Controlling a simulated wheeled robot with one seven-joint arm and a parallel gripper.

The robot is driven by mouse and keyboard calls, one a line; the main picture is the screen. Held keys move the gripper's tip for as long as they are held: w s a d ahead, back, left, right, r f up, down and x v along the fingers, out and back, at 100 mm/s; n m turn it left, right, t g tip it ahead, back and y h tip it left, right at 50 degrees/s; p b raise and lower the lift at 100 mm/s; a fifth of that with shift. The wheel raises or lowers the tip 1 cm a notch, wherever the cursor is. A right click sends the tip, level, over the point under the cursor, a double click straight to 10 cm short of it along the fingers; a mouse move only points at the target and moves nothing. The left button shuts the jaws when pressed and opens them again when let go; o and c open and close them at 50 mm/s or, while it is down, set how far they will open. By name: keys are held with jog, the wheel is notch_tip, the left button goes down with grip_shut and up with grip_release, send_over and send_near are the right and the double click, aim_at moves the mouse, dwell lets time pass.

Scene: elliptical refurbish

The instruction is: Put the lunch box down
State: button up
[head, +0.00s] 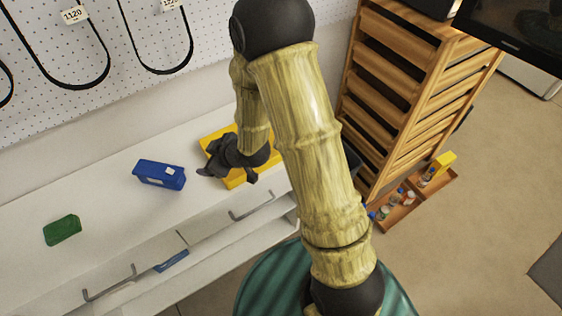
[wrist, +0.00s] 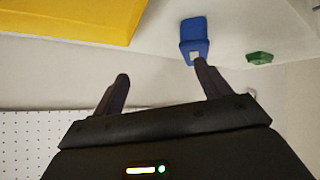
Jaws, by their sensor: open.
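My gripper (head: 214,168) is open and empty above the white counter, in front of the yellow object (head: 210,141). In the wrist view my gripper (wrist: 161,76) shows two spread fingers with nothing between them. A blue box (head: 160,174) with a white label stands on the counter, left of my gripper. The blue box (wrist: 194,36) also shows past one fingertip in the wrist view, apart from the jaws as far as I can tell. A small green box (head: 62,230) lies farther left. I cannot tell which of these is the lunch box.
The white counter (head: 108,205) is clear between the blue and green boxes. A pegboard (head: 60,120) with hanging black cables is behind it. A wooden slatted rack (head: 400,100) stands at right, with a wooden tray (head: 408,208) of small bottles on the floor.

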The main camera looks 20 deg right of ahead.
jog(key=s+d+r+m+g+h, duration=0.1)
jog(key=s+d+r+m+h, duration=0.2)
jog(key=d, duration=0.3)
jog(key=s+d+r+m+g+h, duration=0.1)
jog(key=s+d+r+m+h, duration=0.15)
jog(key=d, duration=0.35)
jog(key=s+d+r+m+g, duration=0.1)
jog(key=s+d+r+m, duration=0.1)
jog(key=s, duration=0.3)
jog(key=s+d+r+m+g, duration=0.1)
jog(key=s+d+m+g, duration=0.1)
jog(key=s+m, duration=0.1)
jog(key=shift+s+r+h, duration=0.35)
jog(key=shift+s+r, duration=0.05)
jog(key=shift+s, duration=0.5)
jog(key=shift+o, duration=0.6)
jog(key=shift+d, duration=0.1)
